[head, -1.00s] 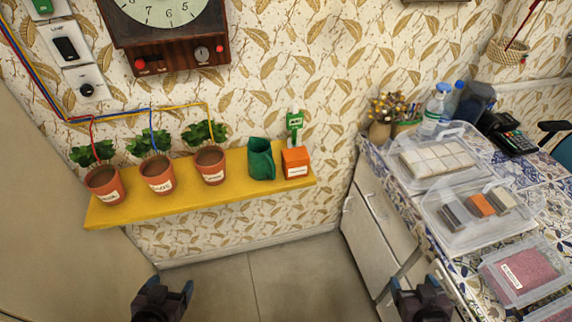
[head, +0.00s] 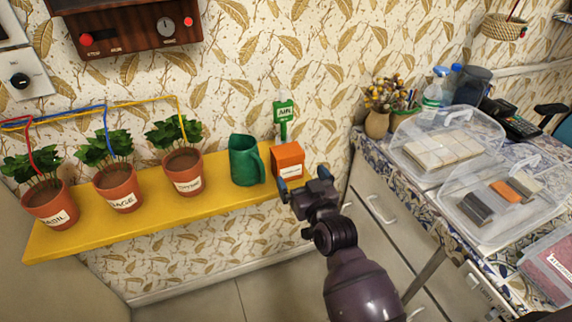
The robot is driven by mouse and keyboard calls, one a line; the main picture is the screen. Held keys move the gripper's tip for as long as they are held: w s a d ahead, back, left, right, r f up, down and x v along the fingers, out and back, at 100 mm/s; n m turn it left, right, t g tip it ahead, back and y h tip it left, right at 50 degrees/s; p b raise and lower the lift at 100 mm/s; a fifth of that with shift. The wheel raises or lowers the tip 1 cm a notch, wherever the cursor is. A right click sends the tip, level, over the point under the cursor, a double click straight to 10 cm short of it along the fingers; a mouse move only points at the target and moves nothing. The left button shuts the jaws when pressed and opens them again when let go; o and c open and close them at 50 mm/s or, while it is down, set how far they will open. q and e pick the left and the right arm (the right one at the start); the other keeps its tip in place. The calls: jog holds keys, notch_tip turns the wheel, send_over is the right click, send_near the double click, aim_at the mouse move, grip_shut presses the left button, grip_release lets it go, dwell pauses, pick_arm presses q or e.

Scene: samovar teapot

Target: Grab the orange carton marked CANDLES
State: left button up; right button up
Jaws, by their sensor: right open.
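The orange carton (head: 288,157) stands upright at the right end of the yellow shelf (head: 225,182). It has a white label low on its front, too small to read for certain. My right gripper (head: 301,182) is open at the front right of the carton, its fingers close to the label side. I cannot tell whether a finger touches the carton. Nothing is between the fingers that I can make out. My left gripper is out of view.
A green jug (head: 245,160) stands just left of the carton. A green sign (head: 284,112) rises behind it. Potted plants (head: 184,172) line the shelf further left. A tiled counter (head: 378,150) with clear plastic boxes (head: 447,134) is on the right.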

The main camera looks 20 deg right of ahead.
aim_at(291, 162)
jog(key=shift+w+a+b, duration=0.15)
jog(key=shift+w+b, duration=0.15)
jog(key=shift+w, duration=2)
jog(key=w, duration=0.3)
jog(key=shift+w+a+f+b, duration=0.15)
jog(key=shift+w+f+b, duration=0.05)
jog(key=shift+w+b, duration=0.2)
jog(key=shift+w, duration=0.45)
jog(key=shift+w+r, duration=0.1)
jog(key=shift+r, duration=0.05)
